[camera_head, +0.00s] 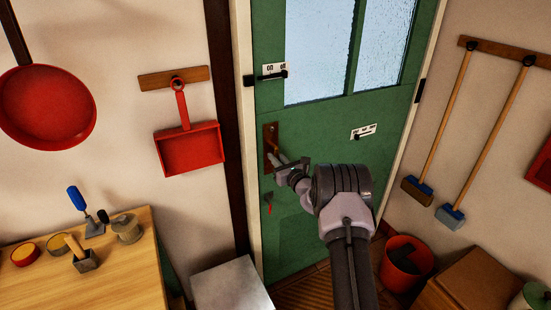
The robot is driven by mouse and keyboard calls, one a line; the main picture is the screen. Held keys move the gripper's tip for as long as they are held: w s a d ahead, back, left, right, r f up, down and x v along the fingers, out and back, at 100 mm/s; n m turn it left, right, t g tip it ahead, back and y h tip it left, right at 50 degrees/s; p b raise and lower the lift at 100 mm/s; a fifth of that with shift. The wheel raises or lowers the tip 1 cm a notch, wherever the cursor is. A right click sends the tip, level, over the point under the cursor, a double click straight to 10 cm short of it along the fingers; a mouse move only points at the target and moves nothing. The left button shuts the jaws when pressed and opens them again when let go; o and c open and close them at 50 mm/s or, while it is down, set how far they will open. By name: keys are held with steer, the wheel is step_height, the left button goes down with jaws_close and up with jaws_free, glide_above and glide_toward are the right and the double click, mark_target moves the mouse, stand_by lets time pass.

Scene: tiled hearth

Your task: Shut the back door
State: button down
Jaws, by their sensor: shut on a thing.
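The back door (300,120) is green with frosted glass panes in its upper part, in a white frame. Its left edge is close beside the white jamb; I cannot tell whether it is fully shut or slightly ajar. A brown plate with the door handle (274,150) is near that left edge. My gripper (284,163) reaches from the lower right and is shut on the handle; its fingers partly hide it. A dark bolt (266,76) is higher on the left edge. A small red item (268,200) hangs below the handle plate.
A wooden table (130,285) with tools stands lower left, and a pale metal box (230,287) is in front of the jamb. A red bucket (405,262) and a brown box (470,283) stand lower right. Brooms (440,135) hang on the right wall.

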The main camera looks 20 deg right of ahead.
steer(key=c, duration=1.4)
jaws_free()
steer(key=shift+s, duration=0.15)
steer(key=shift+s, duration=0.1)
steer(key=s+d+p, duration=0.1)
steer(key=s+p, duration=0.2)
steer(key=s, duration=1.4)
steer(key=shift+d+p, duration=0.15)
steer(key=shift+p, duration=0.25)
